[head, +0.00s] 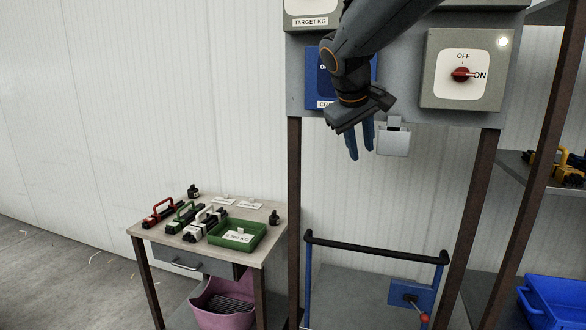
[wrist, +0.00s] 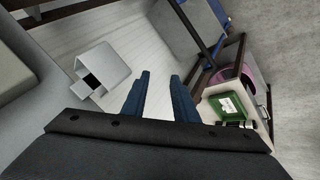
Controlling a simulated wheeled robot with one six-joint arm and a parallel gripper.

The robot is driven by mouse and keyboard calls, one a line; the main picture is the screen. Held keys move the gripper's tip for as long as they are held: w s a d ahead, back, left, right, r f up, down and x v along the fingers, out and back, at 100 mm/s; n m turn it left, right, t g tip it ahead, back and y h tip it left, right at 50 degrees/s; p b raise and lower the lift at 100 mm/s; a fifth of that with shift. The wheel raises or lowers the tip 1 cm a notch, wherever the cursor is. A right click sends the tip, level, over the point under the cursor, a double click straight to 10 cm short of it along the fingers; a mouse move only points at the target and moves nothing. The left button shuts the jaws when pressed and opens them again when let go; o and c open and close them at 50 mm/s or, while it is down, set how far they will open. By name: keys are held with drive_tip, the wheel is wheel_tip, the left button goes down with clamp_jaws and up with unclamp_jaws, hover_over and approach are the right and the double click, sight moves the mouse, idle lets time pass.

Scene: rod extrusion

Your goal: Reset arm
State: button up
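My gripper (head: 360,140) hangs from my arm in front of the machine panel, with its blue fingers pointing down. In the wrist view my gripper (wrist: 157,85) shows two blue fingers apart, with nothing between them but the white wall behind. The gripper is open and empty. In the head view it is just left of a small grey box (head: 393,138) under the panel, apart from the table. The grey box also shows at the left in the wrist view (wrist: 101,70).
A table (head: 172,243) at lower left bears a green tray (head: 238,234) and several handled tools. A pink bin (head: 222,303) is below it. A grey switch box (head: 465,70) has its red knob toward ON. A blue-posted cart (head: 375,250) with a black handle stands below. A blue crate (head: 553,300) is at right.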

drive_tip(key=s+d+f+m+g+y, duration=0.3)
drive_tip(key=s+f+m+g, duration=0.1)
drive_tip(key=s+f, duration=2.3)
drive_tip(key=shift+s+f+m+g, duration=0.2)
drive_tip(key=shift+f+m+g, duration=0.2)
drive_tip(key=shift+f+g, duration=0.4)
